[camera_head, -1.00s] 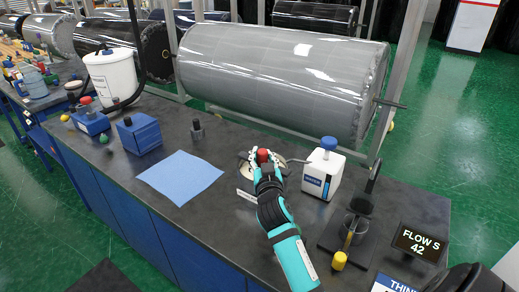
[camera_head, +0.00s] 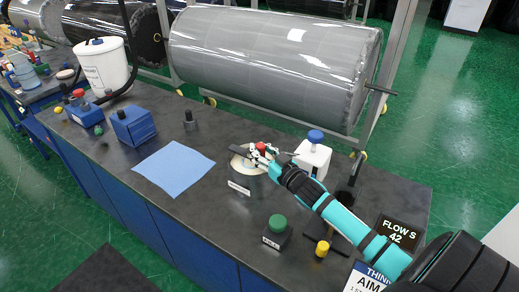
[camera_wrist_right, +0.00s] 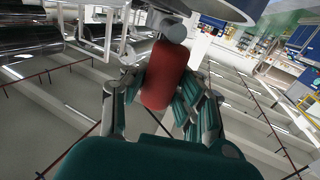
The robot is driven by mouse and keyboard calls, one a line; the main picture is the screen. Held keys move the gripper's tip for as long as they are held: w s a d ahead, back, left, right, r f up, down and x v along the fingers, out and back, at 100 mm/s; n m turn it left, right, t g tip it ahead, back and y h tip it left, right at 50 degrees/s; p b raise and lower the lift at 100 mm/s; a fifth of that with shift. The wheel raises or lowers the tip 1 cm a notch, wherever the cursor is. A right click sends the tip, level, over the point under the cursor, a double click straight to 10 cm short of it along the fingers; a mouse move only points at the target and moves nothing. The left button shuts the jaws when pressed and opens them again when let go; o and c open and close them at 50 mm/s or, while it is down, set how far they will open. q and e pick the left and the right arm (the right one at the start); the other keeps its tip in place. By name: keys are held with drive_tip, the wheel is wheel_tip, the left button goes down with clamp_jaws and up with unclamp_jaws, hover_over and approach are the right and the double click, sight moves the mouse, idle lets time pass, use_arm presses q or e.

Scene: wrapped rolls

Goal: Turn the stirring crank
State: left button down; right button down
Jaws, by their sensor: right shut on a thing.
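The stirring crank's red knob (camera_head: 261,147) is above a round, pale-topped vessel (camera_head: 244,168) with a white label on the bench. My right gripper (camera_head: 260,153) reaches in from the right and is shut on the red knob. In the right wrist view the red knob (camera_wrist_right: 163,75) sits between the fingers, with a grey round end above it. A dark bar shows just left of the fingers; I cannot tell whether it is the crank's arm. The gripper hides part of the vessel's top. My left gripper is not in view.
A white box with a blue cap (camera_head: 313,155) stands close behind my right wrist. A green-capped dark block (camera_head: 277,232) and a yellow-topped piece (camera_head: 322,248) stand in front of my forearm. A blue cloth (camera_head: 174,169) lies left. A large wrapped roll (camera_head: 275,62) is behind the bench.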

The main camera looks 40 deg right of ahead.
drive_tip(key=shift+s+f, duration=0.1)
drive_tip(key=shift+f, duration=0.25)
drive_tip(key=c, duration=1.4)
unclamp_jaws()
drive_tip(key=o, duration=0.4)
drive_tip(key=shift+s+r, duration=0.2)
drive_tip(key=shift+r, duration=0.1)
drive_tip(key=shift+w, duration=0.1)
drive_tip(key=s, duration=1.2)
drive_tip(key=shift+d, duration=0.3)
